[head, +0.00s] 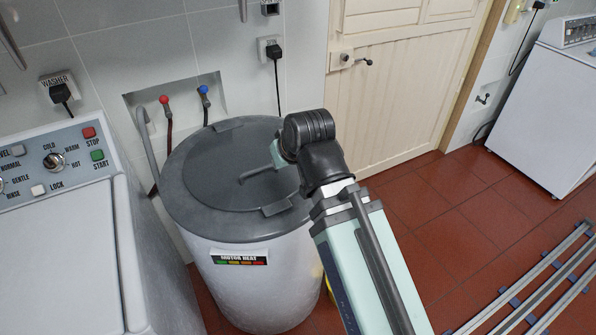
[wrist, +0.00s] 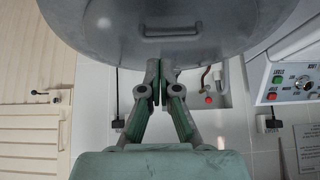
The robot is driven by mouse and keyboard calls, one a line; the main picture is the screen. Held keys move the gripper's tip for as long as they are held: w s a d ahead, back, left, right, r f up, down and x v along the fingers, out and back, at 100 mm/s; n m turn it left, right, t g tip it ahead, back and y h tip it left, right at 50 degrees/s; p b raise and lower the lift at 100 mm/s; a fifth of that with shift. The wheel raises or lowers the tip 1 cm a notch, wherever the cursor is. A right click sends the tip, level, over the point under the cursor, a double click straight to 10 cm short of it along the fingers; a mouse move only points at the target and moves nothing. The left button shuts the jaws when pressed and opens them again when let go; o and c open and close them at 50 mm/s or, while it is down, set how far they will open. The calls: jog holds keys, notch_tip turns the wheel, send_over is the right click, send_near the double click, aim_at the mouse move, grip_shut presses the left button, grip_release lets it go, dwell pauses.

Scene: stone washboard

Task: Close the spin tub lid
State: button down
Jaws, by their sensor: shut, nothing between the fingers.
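The spin tub (head: 255,275) is a pale grey drum with a dark rim. Its dark grey round lid (head: 215,165) lies roughly flat across the top; I cannot tell whether it sits fully down all round. A bar handle (head: 258,173) shows on the lid, and also in the wrist view (wrist: 172,36). My gripper (head: 277,155) is over the right part of the lid, partly hidden by my wrist. In the wrist view my gripper (wrist: 159,72) is shut and empty, its fingertips beside the lid's edge (wrist: 215,55). I cannot tell whether they touch it.
A washer (head: 60,240) with a control panel stands close on the left. Red and blue taps (head: 165,101) are in a wall recess behind the tub. A cream door (head: 395,100) is behind on the right. Red floor tiles (head: 450,240) are clear before it.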

jog(key=s+d+r+b, duration=0.4)
jog(key=s+r+b, duration=0.2)
jog(key=s, duration=0.2)
jog(key=shift+d, duration=0.25)
jog(key=shift+d, duration=0.1)
